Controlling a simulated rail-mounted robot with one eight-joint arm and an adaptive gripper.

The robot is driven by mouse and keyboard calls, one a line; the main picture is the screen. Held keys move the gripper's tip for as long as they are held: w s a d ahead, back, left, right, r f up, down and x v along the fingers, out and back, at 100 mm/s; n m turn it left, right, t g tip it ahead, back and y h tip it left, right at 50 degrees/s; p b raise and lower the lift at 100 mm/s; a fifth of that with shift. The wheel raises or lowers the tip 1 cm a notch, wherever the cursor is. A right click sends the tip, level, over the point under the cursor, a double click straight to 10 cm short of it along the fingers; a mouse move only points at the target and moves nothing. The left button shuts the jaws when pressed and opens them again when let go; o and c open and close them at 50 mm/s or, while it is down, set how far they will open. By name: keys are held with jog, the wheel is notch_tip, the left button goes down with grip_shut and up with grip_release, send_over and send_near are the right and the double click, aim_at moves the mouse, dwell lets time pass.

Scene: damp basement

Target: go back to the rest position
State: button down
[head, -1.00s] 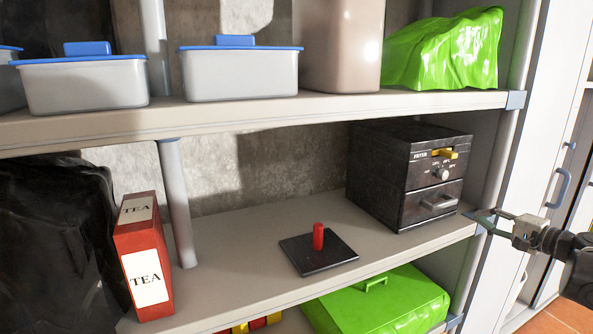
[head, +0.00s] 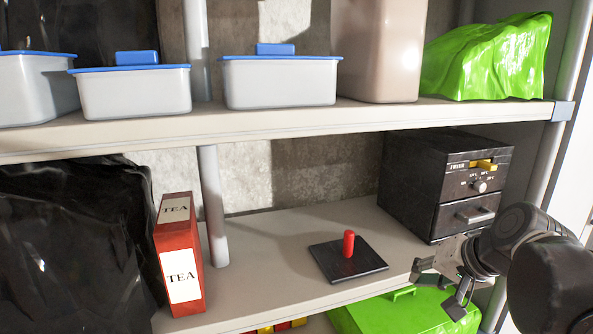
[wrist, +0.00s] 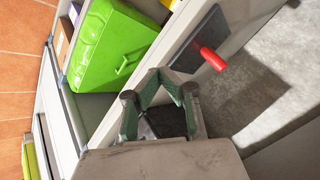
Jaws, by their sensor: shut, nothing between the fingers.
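My gripper (head: 436,284) is in the lower right of the head view, in front of the middle shelf's front edge. It is below the black fryer box and to the right of the black plate. My dark arm reaches in from the right. In the wrist view my gripper (wrist: 165,82) is shut, with nothing held between its green-grey fingers. The black plate with its red peg (wrist: 212,60) shows beyond the fingertips there, apart from them.
The black fryer box (head: 462,182), black plate (head: 325,262) and red tea box (head: 179,255) stand on the middle shelf (head: 270,290). Blue-lidded containers (head: 280,82) and a green bag (head: 490,60) are above. A green case (head: 390,315) lies below, close to my gripper.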

jog(key=s+a+f+n+h, duration=0.1)
jog(key=s+a+n, duration=0.1)
jog(key=s, duration=0.4)
jog(key=s+a+f+n+h, duration=0.1)
jog(key=s+a+n+h, duration=0.1)
jog(key=s, duration=0.4)
jog(key=shift+s+f+n+p, duration=0.15)
jog(key=shift+f+n+p, duration=0.2)
jog(key=shift+n, duration=0.15)
